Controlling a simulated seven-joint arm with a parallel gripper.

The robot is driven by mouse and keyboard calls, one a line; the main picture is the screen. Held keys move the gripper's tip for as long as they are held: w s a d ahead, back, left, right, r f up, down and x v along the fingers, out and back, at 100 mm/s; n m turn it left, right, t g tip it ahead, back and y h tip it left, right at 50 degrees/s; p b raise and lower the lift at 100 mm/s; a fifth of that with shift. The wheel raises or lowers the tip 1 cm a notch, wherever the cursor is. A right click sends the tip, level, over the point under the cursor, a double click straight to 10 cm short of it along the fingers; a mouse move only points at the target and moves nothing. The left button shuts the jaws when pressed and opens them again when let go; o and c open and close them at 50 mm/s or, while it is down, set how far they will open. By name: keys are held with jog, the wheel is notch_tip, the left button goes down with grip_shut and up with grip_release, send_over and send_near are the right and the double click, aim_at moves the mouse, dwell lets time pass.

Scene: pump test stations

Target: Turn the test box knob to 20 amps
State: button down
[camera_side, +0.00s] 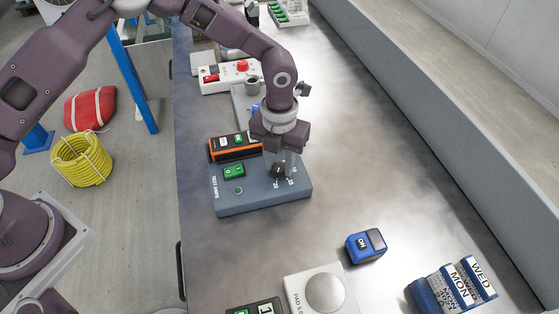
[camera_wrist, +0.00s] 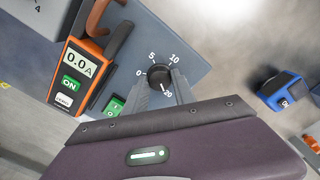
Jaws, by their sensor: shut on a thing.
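The grey-blue test box (camera_side: 262,197) lies on the metal bench, labelled TEST AMPS. Its black knob (camera_wrist: 159,76) sits at the centre of a dial with 0, 5, 10 and 20 readable in the wrist view; the part where 15 would be is covered by a finger. A white mark on the knob's lower edge appears to face the 20. My gripper (camera_wrist: 161,79) is shut on the knob, one finger on each side. In the side view the knob (camera_side: 277,170) is partly hidden by my fingers. A green switch (camera_side: 234,172) is on the box.
An orange clamp meter (camera_wrist: 79,71) reading 0.0 A stands beside the box, with a green ON button. A pad with a round disc (camera_side: 325,292) is nearer the camera. The bench right of the box is clear.

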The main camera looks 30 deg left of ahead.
aim_at(280, 167)
jog(key=c, duration=1)
grip_release()
jog(key=shift+c, duration=0.2)
notch_tip(280, 167, up, 7)
jog(key=shift+r, duration=0.1)
